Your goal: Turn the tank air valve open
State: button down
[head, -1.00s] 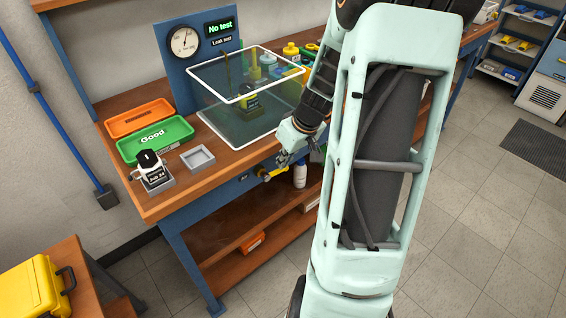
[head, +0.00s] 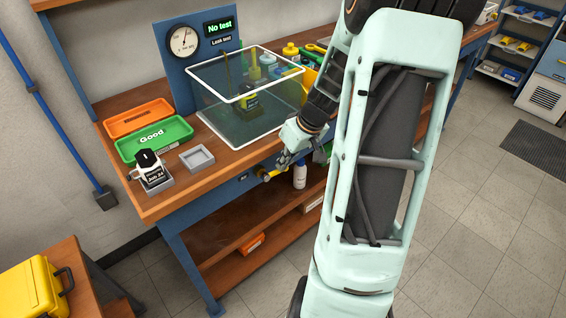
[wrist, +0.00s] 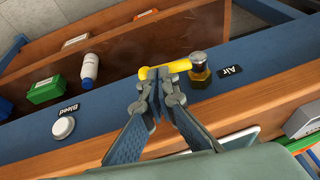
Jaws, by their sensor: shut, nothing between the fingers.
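The tank air valve is on the blue front rail of the bench, beside a black "Air" label (wrist: 231,72). In the wrist view its metal body (wrist: 200,65) is at upper right, and its yellow lever (wrist: 178,67) points left from it, roughly along the rail. The lever also shows in the head view (head: 272,175), below my gripper. My gripper (wrist: 157,74) is shut and empty, with its fingertips overlapping the lever's free half in the wrist view. I cannot tell whether they touch it. In the head view my gripper (head: 284,161) is at the bench's front edge.
A white "Bleed" knob (wrist: 63,128) is on the same rail. A clear tank (head: 240,115) stands on the bench, with the gauge panel (head: 190,60) reading "No test" behind it. A white bottle (wrist: 89,70) and a green box (wrist: 45,90) are below the rail.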

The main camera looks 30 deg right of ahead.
jog(key=shift+d+f+y+b, duration=0.15)
jog(key=shift+f+y+b, duration=0.25)
jog(key=shift+y, duration=0.2)
notch_tip(320, 180, down, 7)
jog(key=a+m+y+b, duration=0.1)
jog(key=y+b, duration=0.4)
jog(key=y, duration=0.6)
jog(key=shift+a+m+g+b, duration=0.35)
jog(key=shift+a+m+g, duration=0.05)
jog(key=shift+m, duration=0.5)
jog(key=shift+s+a, duration=0.1)
jog(key=shift+s, duration=0.05)
